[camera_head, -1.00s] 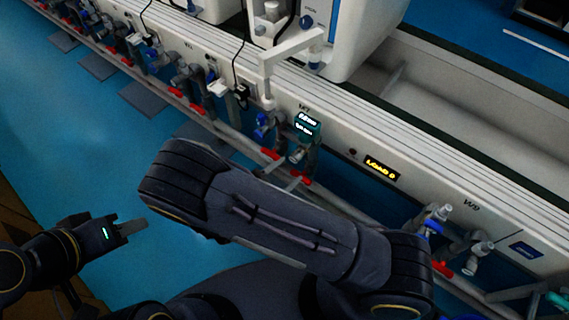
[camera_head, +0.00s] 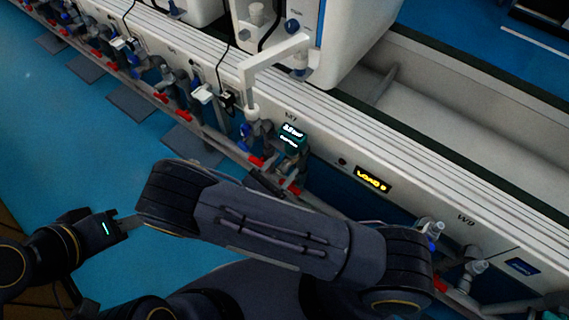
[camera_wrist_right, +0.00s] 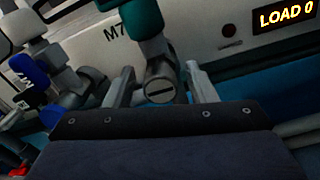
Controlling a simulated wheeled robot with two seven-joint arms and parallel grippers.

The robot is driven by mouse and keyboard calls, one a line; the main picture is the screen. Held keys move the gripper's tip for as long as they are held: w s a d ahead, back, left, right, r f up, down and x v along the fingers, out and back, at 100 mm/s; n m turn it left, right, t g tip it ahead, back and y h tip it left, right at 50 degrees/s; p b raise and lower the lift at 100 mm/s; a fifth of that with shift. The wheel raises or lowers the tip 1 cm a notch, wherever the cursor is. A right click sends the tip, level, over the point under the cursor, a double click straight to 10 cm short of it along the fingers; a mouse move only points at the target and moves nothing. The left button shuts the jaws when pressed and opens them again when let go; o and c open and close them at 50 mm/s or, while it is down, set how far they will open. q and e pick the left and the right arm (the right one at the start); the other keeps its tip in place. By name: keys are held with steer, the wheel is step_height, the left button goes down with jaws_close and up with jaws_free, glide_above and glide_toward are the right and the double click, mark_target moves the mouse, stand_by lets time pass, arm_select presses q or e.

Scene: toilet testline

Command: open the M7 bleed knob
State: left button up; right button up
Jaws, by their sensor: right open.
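The M7 bleed knob (camera_wrist_right: 160,88), a grey round knob with a dark slot, faces me in the right wrist view below a teal fitting. My right gripper (camera_wrist_right: 162,90) is open, with one finger on each side of the knob. I cannot tell whether the fingers touch it. In the head view, the teal lit gauge (camera_head: 291,137) stands at M7, and my right forearm covers part of the area below it.
A blue-handled valve (camera_wrist_right: 35,75) stands left of the knob in the wrist view. The yellow "LOAD 0" display (camera_wrist_right: 286,15) is on the panel to the right. A pipe with red fittings (camera_head: 295,189) runs along the bench front.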

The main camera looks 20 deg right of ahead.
steer(key=shift+c, duration=0.2)
steer(key=c, duration=0.9)
steer(key=shift+c, duration=0.2)
